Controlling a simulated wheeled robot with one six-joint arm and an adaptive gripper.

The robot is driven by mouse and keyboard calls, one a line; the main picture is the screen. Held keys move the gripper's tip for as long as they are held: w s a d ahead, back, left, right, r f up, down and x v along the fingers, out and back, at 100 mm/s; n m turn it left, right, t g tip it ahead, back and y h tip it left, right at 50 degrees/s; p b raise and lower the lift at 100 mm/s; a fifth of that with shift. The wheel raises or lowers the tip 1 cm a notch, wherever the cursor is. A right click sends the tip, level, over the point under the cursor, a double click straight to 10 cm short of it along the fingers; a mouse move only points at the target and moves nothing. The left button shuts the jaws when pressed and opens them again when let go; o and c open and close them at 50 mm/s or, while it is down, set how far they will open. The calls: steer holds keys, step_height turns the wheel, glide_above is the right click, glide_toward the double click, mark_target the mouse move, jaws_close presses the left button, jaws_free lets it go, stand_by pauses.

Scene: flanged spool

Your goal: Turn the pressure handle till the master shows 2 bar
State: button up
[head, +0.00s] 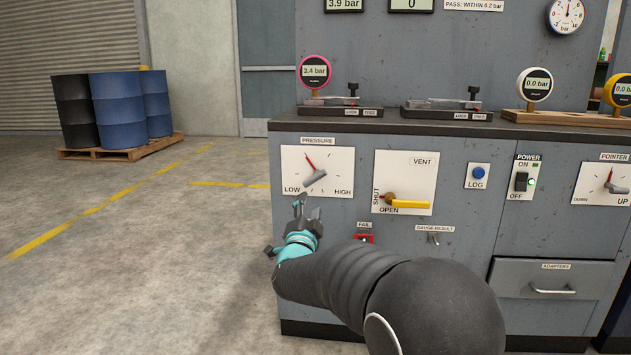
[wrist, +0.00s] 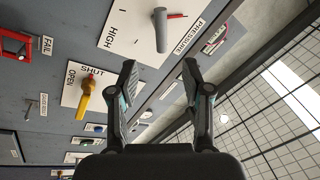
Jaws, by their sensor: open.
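The pressure handle (head: 315,178) is a grey lever on a white plate (head: 333,160) marked LOW and HIGH. Its red pointer leans up and slightly left. In the wrist view the handle (wrist: 160,32) is beyond the fingertips, near the top. My gripper (head: 305,206) is open and empty, just below the plate, apart from the handle; both fingers show in the wrist view (wrist: 160,72). A top display (head: 343,5) reads 3.9 bar, and a pink-rimmed gauge (head: 314,71) seems to read 3.4 bar. I cannot see which readout is labelled master.
Right of the pressure plate is the yellow vent handle (head: 410,204), lying level near OPEN. Beyond it are a blue LOG button (head: 479,173), a power switch (head: 521,181) and a pointer knob (head: 610,186). A red FAIL holder (head: 364,238) is below.

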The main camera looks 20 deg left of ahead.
mark_target(315, 180)
steer(key=p+x, duration=0.1)
steer(key=x, duration=1.2)
steer(key=shift+w+r, duration=0.15)
steer(key=shift+w, duration=0.1)
jaws_close()
